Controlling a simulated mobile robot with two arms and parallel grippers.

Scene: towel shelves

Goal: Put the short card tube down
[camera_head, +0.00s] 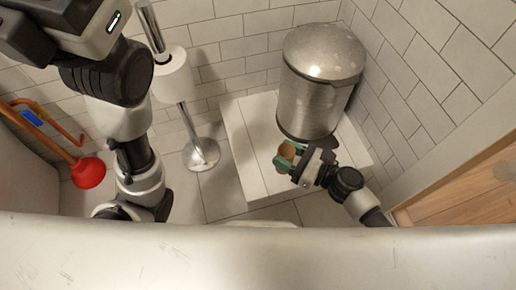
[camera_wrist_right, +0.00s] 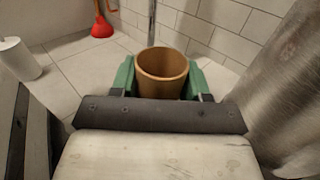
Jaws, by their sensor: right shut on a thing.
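The short card tube (camera_head: 287,150) is a brown, open-ended cylinder. My right gripper (camera_head: 285,159) has its green fingers shut on it, one on each side. The right wrist view shows the tube (camera_wrist_right: 162,68) between the fingers of the right gripper (camera_wrist_right: 161,82), its open end facing up towards the camera. In the head view the tube is over the white tiled ledge (camera_head: 246,150), in front of the steel bin. I cannot tell whether its base touches the ledge.
The steel pedal bin (camera_head: 318,85) stands on the ledge close behind my right gripper. A paper holder's round base (camera_head: 201,154) and a red plunger (camera_head: 88,173) are on the left. The ledge's left part is clear. Tiled walls close the back and right.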

